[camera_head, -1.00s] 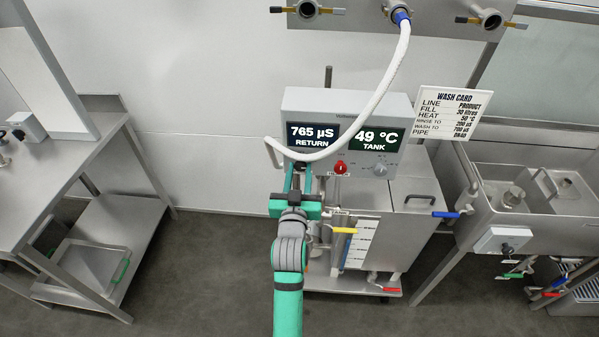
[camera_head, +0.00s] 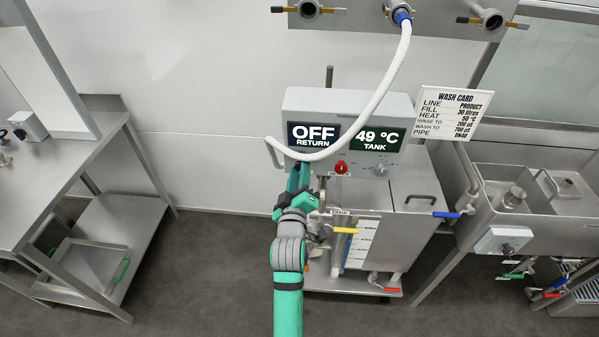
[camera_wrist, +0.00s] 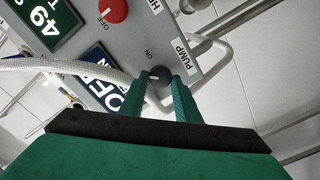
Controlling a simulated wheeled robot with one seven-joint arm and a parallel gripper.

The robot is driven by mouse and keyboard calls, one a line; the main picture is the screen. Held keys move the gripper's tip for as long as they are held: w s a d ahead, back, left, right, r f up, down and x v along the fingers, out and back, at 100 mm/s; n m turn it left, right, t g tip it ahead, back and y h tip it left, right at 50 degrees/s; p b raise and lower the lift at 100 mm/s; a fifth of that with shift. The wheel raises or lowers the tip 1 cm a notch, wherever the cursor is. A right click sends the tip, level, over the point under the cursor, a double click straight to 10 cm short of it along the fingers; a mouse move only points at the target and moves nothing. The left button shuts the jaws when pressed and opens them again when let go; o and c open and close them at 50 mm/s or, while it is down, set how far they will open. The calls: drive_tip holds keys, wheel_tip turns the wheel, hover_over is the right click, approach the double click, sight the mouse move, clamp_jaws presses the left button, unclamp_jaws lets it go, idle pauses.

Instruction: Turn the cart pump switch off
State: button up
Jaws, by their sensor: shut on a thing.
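The cart's control box (camera_head: 345,102) has two displays, and the left one (camera_head: 314,134) reads OFF RETURN. The pump switch is a small dark knob (camera_wrist: 158,74) beside the PUMP label in the wrist view. My gripper (camera_wrist: 160,84) has its two green fingers around this knob and is shut on it. In the head view my gripper (camera_head: 297,180) is at the lower left of the box and hides the switch. The knob's exact pointer direction is hard to read.
A white hose (camera_head: 375,95) hangs across the box front, close to my gripper. A red knob (camera_head: 341,167) and a grey knob (camera_head: 380,169) sit to the right. A steel sink (camera_head: 540,205) stands right, a steel table (camera_head: 60,165) left.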

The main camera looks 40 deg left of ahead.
drive_tip(key=n, duration=0.4)
drive_tip(key=shift+a+n, duration=0.1)
drive_tip(key=shift+n, duration=0.2)
drive_tip(key=shift+f+n, duration=0.1)
drive_tip(key=shift+n, duration=1.8)
drive_tip(key=o, duration=1)
drive_tip(key=v, duration=1.1)
drive_tip(key=shift+a, duration=0.1)
